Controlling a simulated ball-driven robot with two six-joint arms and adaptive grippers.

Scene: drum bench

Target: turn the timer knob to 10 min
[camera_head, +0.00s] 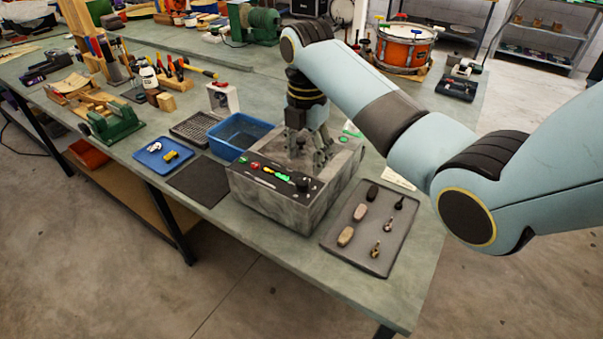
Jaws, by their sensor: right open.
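A grey box-shaped machine (280,210) stands on the bench in the middle of the picture. Its sloped dark control panel carries a round black knob (303,185) at the right end, which looks like the timer knob. Its marks are too small to read. My right gripper (308,160) points down over the top of the machine, behind the panel. Its fingers are apart and hold nothing that I can see. They are apart from the black knob, which lies nearer the front edge. Part of the machine's top is hidden behind the fingers. My left gripper does not show.
A blue bin (238,134) stands left of the machine. A grey tray (340,249) with several small parts lies close on its right. Green and red buttons (254,165) sit on the panel left of the knob. An orange drum (403,47) stands at the back.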

